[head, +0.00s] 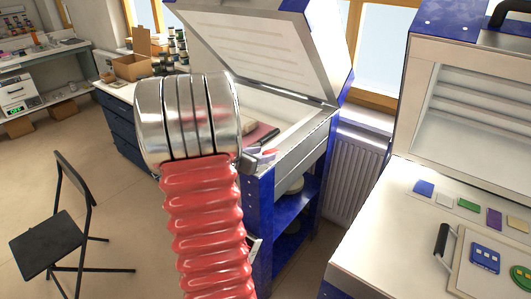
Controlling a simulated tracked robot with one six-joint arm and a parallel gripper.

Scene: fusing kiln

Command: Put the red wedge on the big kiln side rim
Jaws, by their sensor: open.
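The kiln (322,122) in the middle, which looks like the big kiln, has a blue frame, a pale rim and its lid raised. A small red piece, likely the red wedge (270,152), shows at the kiln's near left rim, close to my gripper. My gripper (262,159) is mostly hidden behind my arm's silver joint. Only its grey tip parts show, over the rim, and it is open. I cannot tell whether the red piece rests on the rim or lies between the fingers.
A dark pinkish block (260,135) lies inside the kiln. A second open kiln (365,240) stands at right with coloured tiles on its front. A black folding chair (60,235) stands at left. A cardboard box (132,67) sits on a dark cabinet behind.

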